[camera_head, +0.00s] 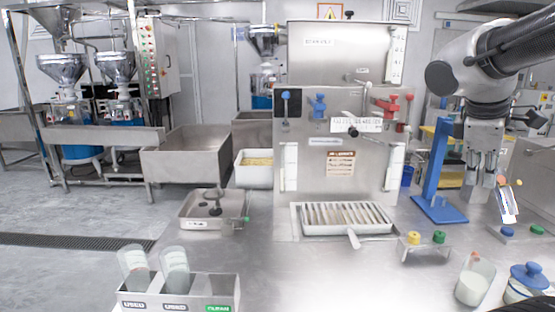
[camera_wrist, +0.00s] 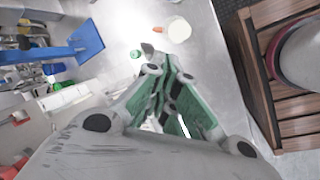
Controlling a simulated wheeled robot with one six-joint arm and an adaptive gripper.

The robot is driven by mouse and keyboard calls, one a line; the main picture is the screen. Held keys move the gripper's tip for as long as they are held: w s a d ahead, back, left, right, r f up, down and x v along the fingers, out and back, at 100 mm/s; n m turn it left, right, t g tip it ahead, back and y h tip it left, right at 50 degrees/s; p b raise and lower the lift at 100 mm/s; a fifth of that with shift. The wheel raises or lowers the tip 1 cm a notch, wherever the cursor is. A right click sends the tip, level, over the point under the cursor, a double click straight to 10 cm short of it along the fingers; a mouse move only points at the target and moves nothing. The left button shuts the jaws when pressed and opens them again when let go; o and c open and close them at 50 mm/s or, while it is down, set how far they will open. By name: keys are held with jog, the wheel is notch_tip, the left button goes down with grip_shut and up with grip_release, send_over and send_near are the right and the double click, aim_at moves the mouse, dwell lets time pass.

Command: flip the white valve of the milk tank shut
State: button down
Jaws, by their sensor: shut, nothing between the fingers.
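The steel machine (camera_head: 335,165) stands at the centre of the head view, with a steel tank (camera_head: 335,55) on top marked with small lettering. Its front has blue levers (camera_head: 318,106), red levers (camera_head: 391,106) and black-knobbed levers. A small fitting (camera_head: 360,83) sits low on the tank front; I cannot tell whether it is the white valve. A pale lever (camera_head: 353,238) sticks out at the front of the slatted tray (camera_head: 345,226). My gripper (camera_head: 483,181) hangs at the right, well apart from the machine, pointing down. In the wrist view its fingers (camera_wrist: 170,88) are together and empty.
A blue stand (camera_head: 434,180) stands between my gripper and the machine. A tilted white-labelled piece (camera_head: 508,203) is close right of my gripper. Yellow and green knobs (camera_head: 426,239) sit before the stand. The front middle counter is clear.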

aim_at(362, 82)
jog(key=s+a+f+m+y, duration=0.4)
jog(key=s+a+f+m, duration=0.1)
jog(key=f+m, duration=0.25)
jog(key=w+a+r+n+t, duration=0.2)
jog(key=w+n+t, duration=0.15)
jog(key=w, duration=0.45)
jog(key=w+a+r+n+t+y, duration=0.15)
jog(key=w+n, duration=0.25)
jog(key=w, duration=0.5)
jog(key=w+a+r+n+t, duration=0.2)
jog(key=w+n+t, duration=0.15)
jog(key=w, duration=0.45)
jog(key=w+a+r+n+t+y, duration=0.25)
jog(key=w+r+n+t, duration=0.4)
jog(key=r+n, duration=0.65)
jog(key=shift+m+g, duration=0.3)
jog(key=shift+m, duration=0.15)
jog(key=x, duration=0.9)
jog(key=shift+w+a+r, duration=0.35)
jog(key=shift+w+d+r, duration=0.35)
jog(key=shift+w+d, duration=0.3)
jog(key=shift+d, duration=0.15)
jog(key=shift+w+d+r, duration=0.3)
jog(key=shift+w+d, duration=0.35)
jog(key=shift+d, duration=0.1)
